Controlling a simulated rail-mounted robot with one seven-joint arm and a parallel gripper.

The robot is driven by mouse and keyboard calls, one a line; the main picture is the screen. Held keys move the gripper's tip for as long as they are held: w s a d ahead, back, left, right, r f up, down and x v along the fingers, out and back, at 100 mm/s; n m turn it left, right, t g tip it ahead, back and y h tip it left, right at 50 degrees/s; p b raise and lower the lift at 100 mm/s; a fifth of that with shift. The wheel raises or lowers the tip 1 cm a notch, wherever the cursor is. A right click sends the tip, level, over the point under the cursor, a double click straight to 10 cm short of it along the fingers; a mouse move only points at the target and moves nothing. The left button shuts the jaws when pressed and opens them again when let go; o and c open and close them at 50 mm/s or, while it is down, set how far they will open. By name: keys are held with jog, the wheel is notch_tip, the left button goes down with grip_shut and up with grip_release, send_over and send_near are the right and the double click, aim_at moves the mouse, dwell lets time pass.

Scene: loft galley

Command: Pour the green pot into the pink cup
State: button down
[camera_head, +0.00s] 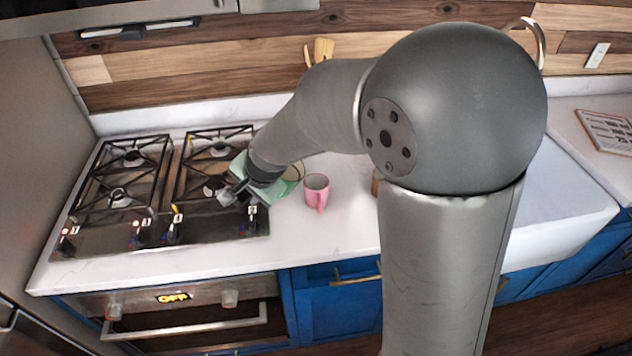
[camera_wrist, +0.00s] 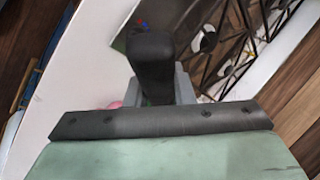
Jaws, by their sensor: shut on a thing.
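The pink cup (camera_head: 316,191) stands upright on the white counter, right of the stove, with its handle toward the front. Only a bit of pink (camera_wrist: 116,105) shows in the wrist view. The green pot (camera_head: 294,174) is partly hidden behind my gripper and arm, just left of and behind the cup. Its tilt and contents cannot be made out. My gripper (camera_head: 232,191), with a pale green body, is left of the cup near the stove's right edge. In the wrist view, its grey fingers (camera_wrist: 165,88) are shut on the pot's black handle (camera_wrist: 151,58).
The gas stove (camera_head: 120,238) with black grates lies to the left. My arm hides the counter right of the cup. Wooden utensils (camera_head: 322,50) stand at the back wall. The white counter (camera_head: 320,238) in front of the cup is clear.

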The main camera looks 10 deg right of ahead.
jog(key=shift+d+r+y, duration=0.3)
jog(key=shift+d+r, duration=0.35)
jog(key=shift+r, duration=0.2)
jog(key=shift+d+f+b, duration=0.1)
jog(key=shift+f+b, duration=0.1)
jog(key=shift+b, duration=0.1)
jog(key=shift+s+d+r, duration=0.1)
jog(key=shift+d+y+b, duration=0.2)
jog(key=shift+y+b, duration=0.2)
jog(key=shift+b, duration=0.1)
jog(key=shift+d+m+t+y+b, duration=0.3)
jog(key=shift+d+y+b, duration=0.15)
jog(key=shift+b, duration=1.2)
jog(key=shift+s+d+r+y+b, duration=0.25)
jog(key=shift+d+r+y+b, duration=0.65)
jog(key=shift+b, duration=0.85)
jog(key=shift+s+d+r+m+t+y+b, duration=0.1)
jog(key=shift+d+r+m+t+y+b, duration=0.25)
jog(key=shift+d+r+y+b, duration=0.55)
jog(key=shift+s+d+f+t+y+b, duration=0.15)
jog(key=shift+d+f+t+y+b, duration=0.4)
jog(key=shift+b, duration=1.15)
jog(key=shift+s+d+m+y+b, duration=0.1)
jog(key=shift+d+m+y+b, duration=0.2)
jog(key=shift+d+b, duration=0.45)
